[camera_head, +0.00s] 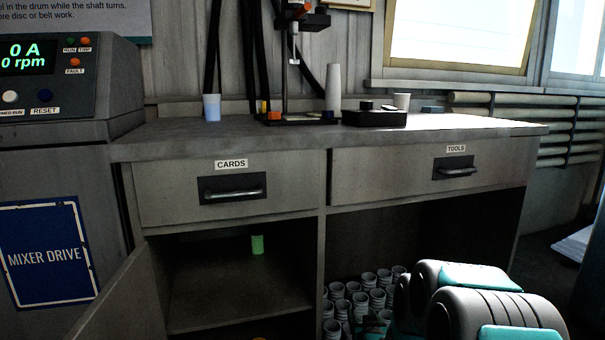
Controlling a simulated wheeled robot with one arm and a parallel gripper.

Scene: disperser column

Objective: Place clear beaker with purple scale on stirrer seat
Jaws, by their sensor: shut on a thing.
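A small pale blue, translucent cup-like vessel (212,107) stands upright on the left part of the counter. Its scale is too small to read, so I cannot tell whether it is the beaker with the purple scale. A dark stirrer stand (284,75) with an upright column rises from the counter to its right. A low black device (374,118) sits right of the stand; I cannot tell which base holds the stirrer seat. My grey and teal arm fills the lower right, and my gripper cannot be made out.
The counter (180,135) also holds a tall white stack (333,87) and a pale cup (402,101). A green vessel (257,244) stands in the open left cabinet. Several white cups (377,299) crowd the right compartment. An open cabinet door (125,300) juts out at left.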

